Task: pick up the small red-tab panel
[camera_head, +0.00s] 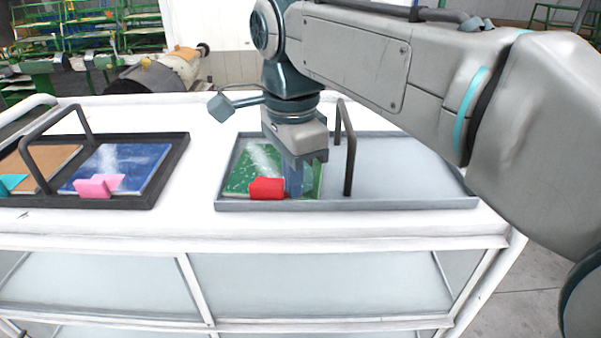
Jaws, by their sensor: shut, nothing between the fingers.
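The small red-tab panel (243,178) is a green board with pale marks, lying flat in the left part of the grey tray (420,204). Its red tab (267,188) is a block at the panel's front edge. My gripper (294,194) points down over the right side of the panel, just right of the red tab. It is shut with nothing held. Its fingertips look close to the panel, but I cannot tell whether they touch it. The gripper hides part of the panel's right side.
A dark handle (349,160) arches over the grey tray just right of my gripper. The tray's right part is empty. On the left, a black tray (168,172) holds a blue panel (135,163) with a pink tab (94,188) and a brown panel with a teal tab. Both trays stand on a white cart (200,222).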

